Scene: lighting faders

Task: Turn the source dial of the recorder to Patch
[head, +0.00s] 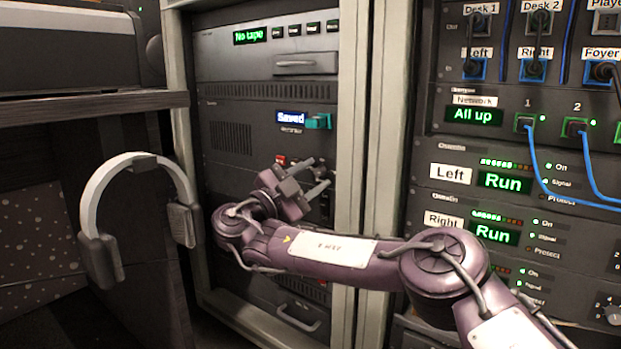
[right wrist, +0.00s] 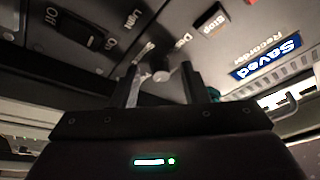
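The recorder panel (head: 232,136) is in the left rack, with a blue "Saved" display (head: 290,118) that also shows in the right wrist view (right wrist: 266,58). In the right wrist view a small round dial (right wrist: 161,70) sits between the two fingers of my right gripper (right wrist: 160,88). The fingers are apart, one on each side of it; I cannot tell whether they touch it. Labels around the dial are partly hidden and unreadable, so its setting cannot be told. In the head view my right gripper (head: 314,176) is at the panel and hides the dial. My left gripper is out of view.
A Stop button (right wrist: 211,22) and an On/Off rocker switch (right wrist: 80,30) flank the dial. A teal piece (head: 318,121) sticks out beside the display. A headphone-like band (head: 100,183) hangs at left. The rack's pale upright (head: 353,110) stands close right of my gripper.

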